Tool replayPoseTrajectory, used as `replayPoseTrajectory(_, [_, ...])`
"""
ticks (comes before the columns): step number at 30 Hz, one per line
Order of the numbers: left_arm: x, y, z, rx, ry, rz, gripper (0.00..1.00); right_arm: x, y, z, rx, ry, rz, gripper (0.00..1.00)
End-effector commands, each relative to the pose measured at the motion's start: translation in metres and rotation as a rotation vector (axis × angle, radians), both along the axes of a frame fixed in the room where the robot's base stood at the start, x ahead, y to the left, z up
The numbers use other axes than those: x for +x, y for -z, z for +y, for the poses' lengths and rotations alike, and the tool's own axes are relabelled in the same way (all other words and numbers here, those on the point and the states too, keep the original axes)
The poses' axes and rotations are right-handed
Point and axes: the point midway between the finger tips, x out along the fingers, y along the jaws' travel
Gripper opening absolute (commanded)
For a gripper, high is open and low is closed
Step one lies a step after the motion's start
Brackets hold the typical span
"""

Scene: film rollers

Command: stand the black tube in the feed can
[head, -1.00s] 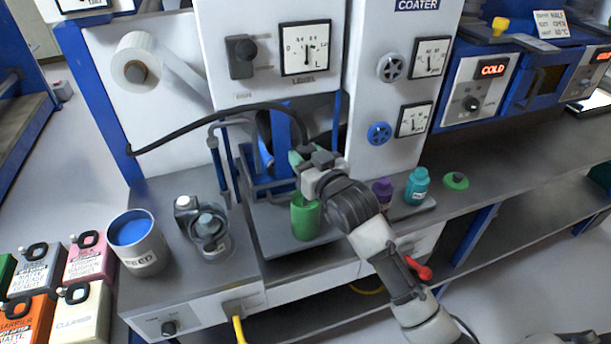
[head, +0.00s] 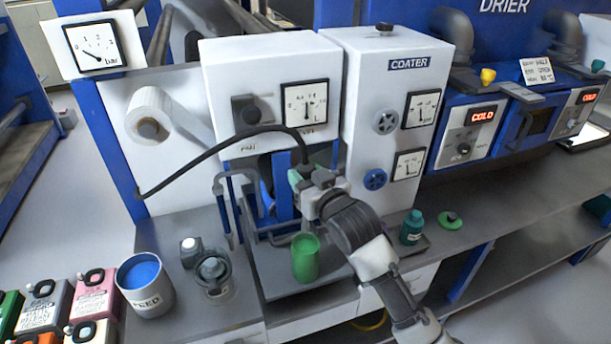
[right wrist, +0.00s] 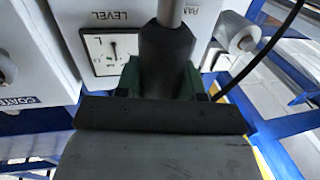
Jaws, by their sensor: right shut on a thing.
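The feed can (head: 147,300) is a grey can labelled FEED, with blue liquid inside, at the lower left of the head view. The black tube (head: 205,153) arcs from the blue post at the left across the white machine front to my right gripper (head: 305,178). The gripper is shut on its end, above a green cup and well to the right of the feed can. In the right wrist view, the green fingertips (right wrist: 160,80) close around a dark sleeve (right wrist: 166,55) with a grey rod above it. The tube's tip is not clear. My left gripper is out of view.
The green cup (head: 305,262) stands below my right gripper. A teal bottle (head: 412,228) stands at the right. Several coloured jugs (head: 95,297) stand left of the can.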

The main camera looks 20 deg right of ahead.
Motion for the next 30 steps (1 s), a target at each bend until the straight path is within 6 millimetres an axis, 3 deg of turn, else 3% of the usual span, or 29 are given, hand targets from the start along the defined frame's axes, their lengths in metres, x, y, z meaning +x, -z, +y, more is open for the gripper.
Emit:
replayPoseTrajectory(3, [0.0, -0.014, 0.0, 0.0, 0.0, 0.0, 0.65, 0.0, -0.016, 0.0, 0.001, 0.0, -0.003, 0.14])
replayPoseTrajectory(30, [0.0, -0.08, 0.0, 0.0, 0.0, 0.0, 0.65, 0.0, -0.084, 0.0, 0.001, 0.0, -0.003, 0.14])
